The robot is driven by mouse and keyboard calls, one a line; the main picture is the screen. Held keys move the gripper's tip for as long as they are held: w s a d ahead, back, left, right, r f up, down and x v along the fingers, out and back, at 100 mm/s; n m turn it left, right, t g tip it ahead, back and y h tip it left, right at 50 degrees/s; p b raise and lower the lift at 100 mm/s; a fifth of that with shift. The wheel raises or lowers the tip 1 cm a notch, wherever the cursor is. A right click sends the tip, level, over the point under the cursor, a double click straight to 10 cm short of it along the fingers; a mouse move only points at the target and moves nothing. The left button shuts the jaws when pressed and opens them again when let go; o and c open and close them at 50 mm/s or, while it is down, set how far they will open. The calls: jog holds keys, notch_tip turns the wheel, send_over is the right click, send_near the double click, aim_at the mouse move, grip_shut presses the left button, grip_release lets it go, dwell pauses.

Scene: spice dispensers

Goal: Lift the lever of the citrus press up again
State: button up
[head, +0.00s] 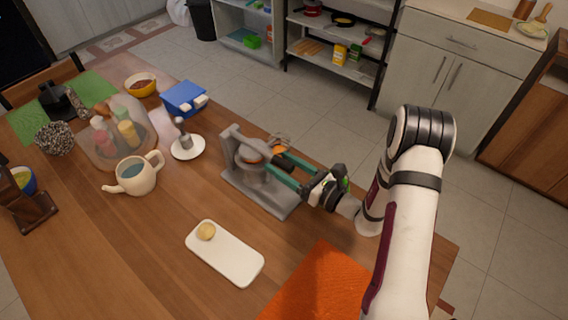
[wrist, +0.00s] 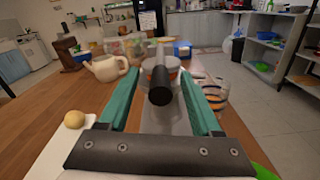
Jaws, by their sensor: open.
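The grey citrus press (head: 232,158) stands on the wooden table, with something orange at its middle. Its lever, with a black grip (wrist: 160,85), points toward my gripper in the wrist view and looks lowered, roughly level. My gripper (head: 272,160) has green fingers and reaches in from the right at the press. In the wrist view my gripper (wrist: 157,78) is open, with one finger on each side of the black grip. Gaps show between grip and fingers. The lever is partly hidden by the fingers in the head view.
A glass (wrist: 214,96) with orange contents stands close beside the press. A white board (head: 232,262) with a round yellowish fruit (head: 206,231) lies in front. A teapot (head: 138,176) and a white saucer (head: 188,151) are to the left. An orange cloth (head: 318,290) lies nearest.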

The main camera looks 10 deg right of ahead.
grip_shut()
dwell(1.4)
